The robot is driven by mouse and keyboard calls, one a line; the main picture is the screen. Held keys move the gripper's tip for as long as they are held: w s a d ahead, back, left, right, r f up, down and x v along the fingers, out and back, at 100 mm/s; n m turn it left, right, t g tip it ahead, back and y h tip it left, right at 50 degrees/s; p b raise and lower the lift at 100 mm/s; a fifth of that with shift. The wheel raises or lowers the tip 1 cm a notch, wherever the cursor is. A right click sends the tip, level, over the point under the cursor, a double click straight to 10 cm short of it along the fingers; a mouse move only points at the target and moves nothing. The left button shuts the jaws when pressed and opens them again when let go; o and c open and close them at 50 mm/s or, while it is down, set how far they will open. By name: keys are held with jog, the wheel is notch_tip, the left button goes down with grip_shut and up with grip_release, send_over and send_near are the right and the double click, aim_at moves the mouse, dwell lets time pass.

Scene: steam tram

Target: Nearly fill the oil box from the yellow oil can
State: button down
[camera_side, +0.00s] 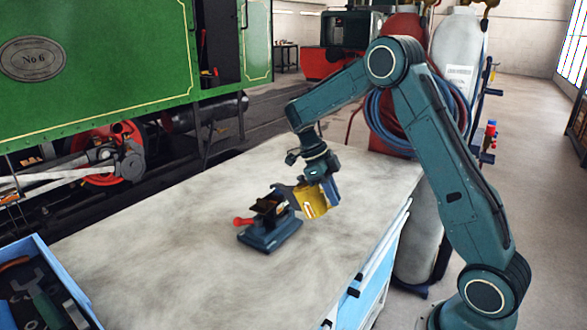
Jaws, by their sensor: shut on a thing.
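The yellow oil can (311,203) is in my gripper (327,190), above the right part of the bench top. The can is tilted, with its dark spout end toward the left, close to the oil box. The oil box (266,207) looks like a small dark open box, set in a blue-grey vise (270,235) with a red handle (243,221). My gripper is to the right of the box and a little above it. The level inside the box and any stream of oil are too small to tell.
The pale bench top (170,240) is mostly clear. A blue tray (45,255) with tools sits at its front left. Gas cylinders (455,60) with coiled hoses stand behind my arm. A green tram (120,60) stands behind the bench.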

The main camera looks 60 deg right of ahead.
jog(key=shift+w+a+r+g, duration=0.1)
jog(key=shift+w+r+g, duration=0.1)
jog(key=shift+r+g, duration=0.85)
dwell(3.4)
jog(key=shift+r+t, duration=0.1)
jog(key=shift+t, duration=0.25)
dwell(2.7)
jog(key=shift+s+f, duration=0.1)
jog(key=shift+f, duration=0.15)
